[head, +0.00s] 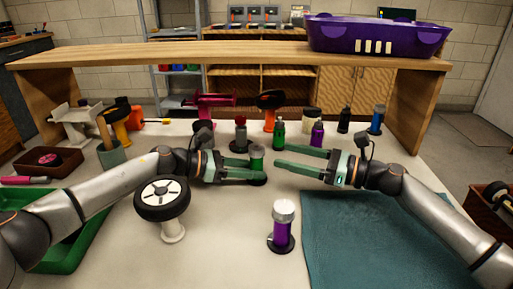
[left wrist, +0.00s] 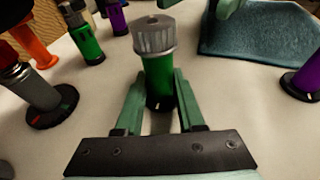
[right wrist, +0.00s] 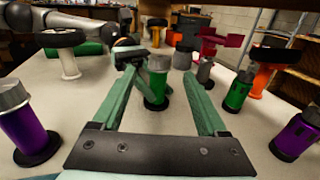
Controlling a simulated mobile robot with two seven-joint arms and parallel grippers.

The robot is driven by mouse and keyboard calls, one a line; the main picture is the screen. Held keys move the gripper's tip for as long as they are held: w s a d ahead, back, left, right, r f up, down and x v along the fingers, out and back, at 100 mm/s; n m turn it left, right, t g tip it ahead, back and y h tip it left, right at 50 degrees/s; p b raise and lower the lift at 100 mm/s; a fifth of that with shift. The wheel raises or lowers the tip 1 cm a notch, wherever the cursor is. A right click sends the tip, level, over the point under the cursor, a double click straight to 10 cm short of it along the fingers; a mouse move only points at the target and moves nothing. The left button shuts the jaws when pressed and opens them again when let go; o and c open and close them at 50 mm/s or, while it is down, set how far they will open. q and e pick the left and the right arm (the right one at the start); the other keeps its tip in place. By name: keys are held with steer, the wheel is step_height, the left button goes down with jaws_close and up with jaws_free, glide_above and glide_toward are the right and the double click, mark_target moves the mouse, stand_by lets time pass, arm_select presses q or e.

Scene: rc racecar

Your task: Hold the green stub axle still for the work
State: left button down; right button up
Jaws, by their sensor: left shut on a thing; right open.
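The green stub axle (head: 257,152) stands upright on a dark round base near the middle of the table. In the left wrist view its green body (left wrist: 160,86) carries a ribbed grey nut (left wrist: 153,36) on top. My left gripper (head: 262,171) is shut on the green body below the nut, one finger on each side. My right gripper (head: 280,156) is open and empty, just right of the axle. In the right wrist view the axle (right wrist: 156,88) stands beyond and between my open right fingers, with the grey nut on top.
A purple stub axle (head: 281,229) with a grey nut stands in front. A wheel (head: 162,198) sits on a white stand at the left front. A teal mat (head: 370,245) lies at right. Small bottles, green (head: 278,134) and purple (head: 317,134), stand behind the grippers.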

mark_target(256, 146)
steer(key=x, duration=0.8)
steer(key=shift+w+a, duration=0.2)
steer(key=shift+a, duration=0.1)
jaws_close()
